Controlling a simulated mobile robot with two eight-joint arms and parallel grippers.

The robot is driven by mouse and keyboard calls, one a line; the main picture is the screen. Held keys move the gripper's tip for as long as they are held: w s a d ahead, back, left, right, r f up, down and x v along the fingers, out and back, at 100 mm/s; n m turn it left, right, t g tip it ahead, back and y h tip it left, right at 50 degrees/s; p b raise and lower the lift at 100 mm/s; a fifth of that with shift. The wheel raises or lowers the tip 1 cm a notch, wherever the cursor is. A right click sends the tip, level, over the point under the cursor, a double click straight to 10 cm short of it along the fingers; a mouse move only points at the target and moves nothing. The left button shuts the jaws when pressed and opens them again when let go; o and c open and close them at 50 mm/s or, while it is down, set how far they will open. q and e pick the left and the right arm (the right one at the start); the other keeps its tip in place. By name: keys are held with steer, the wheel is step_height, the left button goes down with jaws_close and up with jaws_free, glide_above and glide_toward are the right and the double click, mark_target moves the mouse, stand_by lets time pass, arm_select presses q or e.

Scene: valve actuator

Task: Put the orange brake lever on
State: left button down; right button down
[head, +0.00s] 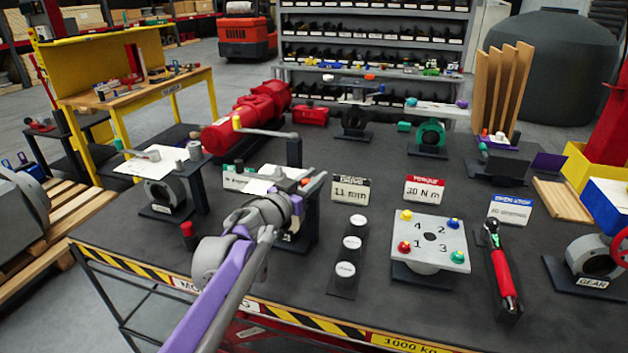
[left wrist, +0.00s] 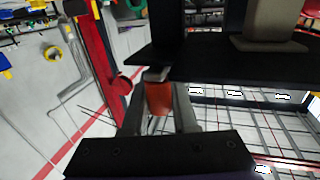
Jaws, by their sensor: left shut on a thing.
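My left gripper (head: 312,187) reaches in from the front of the table, beside a dark upright stand (head: 311,212). In the left wrist view, its grey fingers (left wrist: 158,105) are shut on an orange piece, which I take to be the orange brake lever (left wrist: 158,97). Only a small orange part of the lever (head: 305,181) shows in the head view; the gripper hides the rest. A dark plate (left wrist: 200,55) lies just past the fingers in the left wrist view. I cannot tell whether the lever touches it. My right gripper is not in view.
The "11 mm" sign (head: 350,190) and a strip of white round buttons (head: 352,243) stand just right of the gripper. A numbered square plate (head: 430,242) and a red-handled wrench (head: 502,272) are further right.

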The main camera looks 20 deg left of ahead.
arm_select(q)
steer(key=c, duration=0.7)
jaws_free()
steer(key=shift+s, duration=0.1)
steer(key=v, duration=1)
steer(key=shift+s+a, duration=0.15)
steer(key=shift+s, duration=0.2)
